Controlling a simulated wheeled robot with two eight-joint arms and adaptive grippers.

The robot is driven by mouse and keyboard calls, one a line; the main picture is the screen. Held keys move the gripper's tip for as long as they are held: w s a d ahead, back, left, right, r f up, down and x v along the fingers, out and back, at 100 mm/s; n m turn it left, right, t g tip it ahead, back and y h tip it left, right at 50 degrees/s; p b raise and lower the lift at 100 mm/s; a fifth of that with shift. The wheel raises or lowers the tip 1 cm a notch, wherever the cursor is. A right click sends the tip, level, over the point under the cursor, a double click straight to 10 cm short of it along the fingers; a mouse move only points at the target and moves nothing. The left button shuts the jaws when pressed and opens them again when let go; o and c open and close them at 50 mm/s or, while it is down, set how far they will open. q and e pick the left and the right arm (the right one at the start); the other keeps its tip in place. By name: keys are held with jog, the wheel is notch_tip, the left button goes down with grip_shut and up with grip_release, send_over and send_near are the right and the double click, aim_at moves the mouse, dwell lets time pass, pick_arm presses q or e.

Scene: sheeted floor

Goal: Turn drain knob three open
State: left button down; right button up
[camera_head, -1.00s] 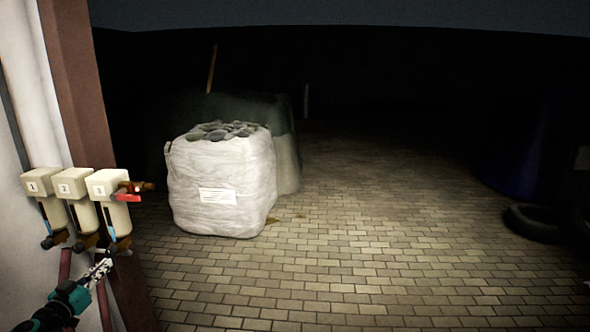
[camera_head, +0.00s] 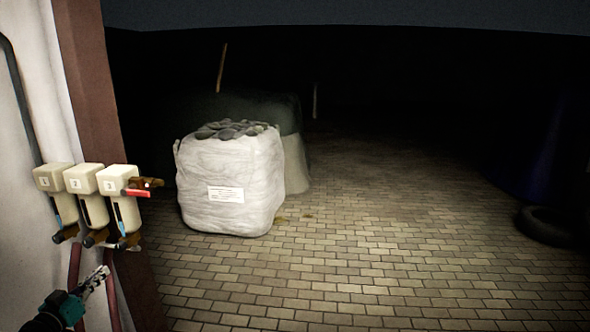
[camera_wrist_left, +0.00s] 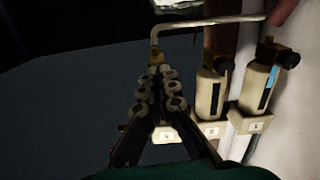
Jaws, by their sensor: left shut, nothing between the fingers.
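Three pale filter units hang at the wall on the left, labelled 1 (camera_head: 55,178), 2 (camera_head: 84,180) and 3 (camera_head: 118,180). Unit three's dark drain knob (camera_head: 130,240) is at its bottom end. My left gripper (camera_head: 104,272) is below the units, shut and empty, its fingers pointing up and right, apart from the knob in the head view. In the left wrist view the units hang upside down. The shut fingers (camera_wrist_left: 157,75) there cover most of unit three, and a brassy part (camera_wrist_left: 157,57) shows just beyond their tips; I cannot tell whether they touch. My right gripper is out of view.
A red-handled valve (camera_head: 137,192) sticks out from unit three. Reddish pipes (camera_head: 111,295) run down below the units. A thin pale pipe (camera_wrist_left: 205,23) crosses beyond the fingers. A white bulk bag of stones (camera_head: 230,185) stands on the brick floor, which is clear to its right.

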aim_at(121, 247)
pick_arm(q)
jog(key=w+d+r+n+b, duration=0.1)
jog(key=w+d+n+b, duration=0.1)
jog(key=w+d+n, duration=0.2)
jog(key=shift+w+n, duration=0.5)
jog(key=shift+w, duration=0.45)
jog(key=shift+a+r, duration=0.1)
jog(key=shift+r, duration=0.1)
jog(key=shift+a+f, duration=0.15)
jog(key=shift+f, duration=0.05)
dwell(0.4)
jog(key=shift+a+f, duration=0.4)
jog(key=shift+a, duration=0.45)
